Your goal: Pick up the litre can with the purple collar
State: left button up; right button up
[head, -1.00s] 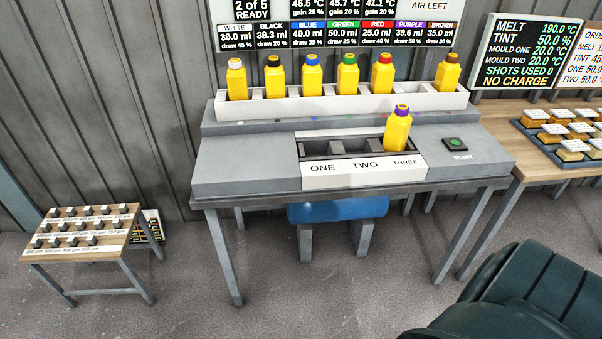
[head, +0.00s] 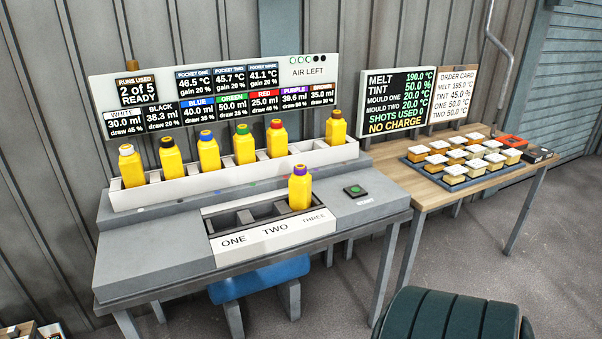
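The yellow litre can with the purple collar (head: 300,190) stands upright in pocket THREE, the right-hand slot of the white-fronted holder (head: 262,239) on the grey bench. Pockets ONE and TWO are empty. Several other yellow cans stand in the white rack behind, with white (head: 131,167), black (head: 171,160), blue (head: 208,151), green (head: 244,144), red (head: 277,138) and brown (head: 336,128) collars. The rack has an empty slot between the red and brown cans. Neither of my grippers is in view.
A green START button (head: 355,190) sits on the grey bench (head: 150,253), right of the can. A wooden table (head: 425,183) at right holds a dark tray of pale-topped blocks (head: 461,160). A blue object (head: 260,279) is under the bench. A dark green rounded shape (head: 450,318) fills the lower right.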

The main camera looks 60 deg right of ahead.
aim_at(300, 182)
jog(key=z, duration=1.05)
jog(key=i+z, duration=0.25)
jog(key=z, duration=0.15)
jog(key=i+j+z, duration=0.15)
jog(key=z, duration=0.25)
jog(key=i+j+z, duration=0.25)
jog(key=z, duration=0.15)
jog(key=i+j+z, duration=0.1)
jog(key=i+j, duration=0.2)
jog(key=i+j+z, duration=0.1)
jog(key=i+j, duration=0.15)
jog(key=j, duration=0.2)
jog(key=i+j+z, duration=0.1)
jog(key=i+j, duration=0.15)
jog(key=j, duration=0.1)
